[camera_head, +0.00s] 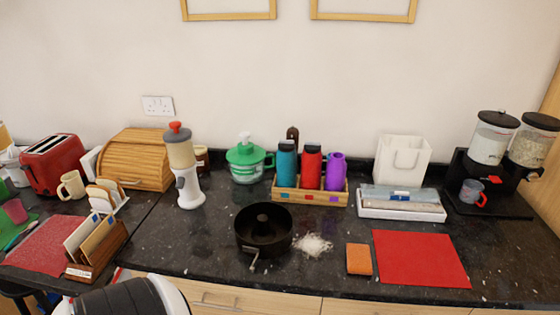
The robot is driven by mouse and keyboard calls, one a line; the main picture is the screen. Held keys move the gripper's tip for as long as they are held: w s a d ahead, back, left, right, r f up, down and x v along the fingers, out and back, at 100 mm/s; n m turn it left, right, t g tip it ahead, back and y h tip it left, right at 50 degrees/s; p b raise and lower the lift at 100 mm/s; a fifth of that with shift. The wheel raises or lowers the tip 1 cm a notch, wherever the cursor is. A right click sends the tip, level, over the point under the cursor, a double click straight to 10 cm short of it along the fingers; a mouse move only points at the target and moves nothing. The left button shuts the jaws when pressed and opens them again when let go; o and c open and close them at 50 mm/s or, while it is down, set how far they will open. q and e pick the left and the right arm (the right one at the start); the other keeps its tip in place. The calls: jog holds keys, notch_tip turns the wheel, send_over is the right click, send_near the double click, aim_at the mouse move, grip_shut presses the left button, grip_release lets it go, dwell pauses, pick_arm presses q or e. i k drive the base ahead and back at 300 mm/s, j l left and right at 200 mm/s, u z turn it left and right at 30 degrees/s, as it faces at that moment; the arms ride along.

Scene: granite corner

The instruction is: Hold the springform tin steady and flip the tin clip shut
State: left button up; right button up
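The black springform tin (275,246) stands upright on the dark counter near its front edge, left of the picture's middle. It has a raised tube in its centre and looks empty. The small metal tin clip (253,262) is on the tin's front side, and its lever sticks out from the wall toward the counter's front edge, so it looks open. Neither gripper shows in the head view, and nothing touches the tin or the clip.
White crumbs (313,244) lie right of the tin, then an orange sponge (359,259) and a red mat (420,258). Behind stand a wooden bottle rack (310,196) and a green-lidded bowl (247,163). A letter rack (97,249) stands left; counter between it and the tin is clear.

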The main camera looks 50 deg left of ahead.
aim_at(252, 270)
jog(key=j, duration=0.7)
jog(key=k+j+z, duration=0.1)
jog(key=j, duration=0.6)
jog(key=k+j, duration=0.15)
jog(key=j, duration=0.5)
